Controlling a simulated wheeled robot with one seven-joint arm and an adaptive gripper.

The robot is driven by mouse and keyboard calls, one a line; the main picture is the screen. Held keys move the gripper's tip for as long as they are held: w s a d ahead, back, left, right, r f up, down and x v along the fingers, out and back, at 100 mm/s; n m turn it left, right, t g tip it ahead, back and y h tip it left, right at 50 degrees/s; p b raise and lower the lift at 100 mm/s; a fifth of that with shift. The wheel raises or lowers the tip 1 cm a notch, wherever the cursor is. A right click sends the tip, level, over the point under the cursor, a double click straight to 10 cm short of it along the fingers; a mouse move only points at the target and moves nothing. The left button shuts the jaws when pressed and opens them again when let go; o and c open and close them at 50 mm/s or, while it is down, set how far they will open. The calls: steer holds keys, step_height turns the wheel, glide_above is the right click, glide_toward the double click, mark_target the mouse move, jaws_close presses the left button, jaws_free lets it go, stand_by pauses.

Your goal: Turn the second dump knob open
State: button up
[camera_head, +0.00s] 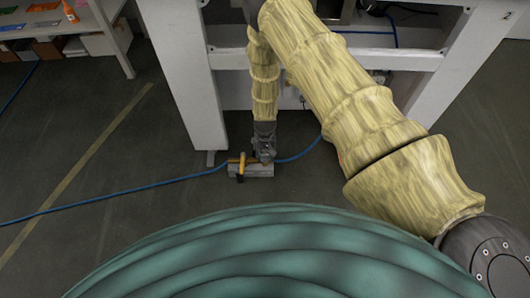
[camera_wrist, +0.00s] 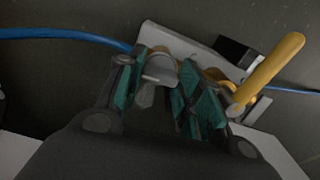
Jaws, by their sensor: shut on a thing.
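A small grey valve block (camera_head: 262,172) sits on the floor with a blue hose at each side. It has a yellow lever (camera_head: 240,170), which also shows at the right in the wrist view (camera_wrist: 270,73). My gripper (camera_head: 265,155) reaches down onto the block from above. In the wrist view, its green-padded fingers (camera_wrist: 168,92) are at a grey knob (camera_wrist: 161,70) on the block, with the knob between them. The yellow lever is to the right of the fingers and apart from them. The fingers hide part of the block.
A white frame with legs (camera_head: 186,75) stands behind the block, and my arm passes in front of it. The blue hose (camera_head: 130,190) runs along the floor to the left. A shelf with boxes (camera_head: 75,45) is at the upper left. The floor at the left is mostly clear.

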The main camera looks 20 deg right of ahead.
mark_target(265, 155)
steer(key=shift+m, duration=0.6)
steer(key=o, duration=1)
steer(key=shift+r, duration=6)
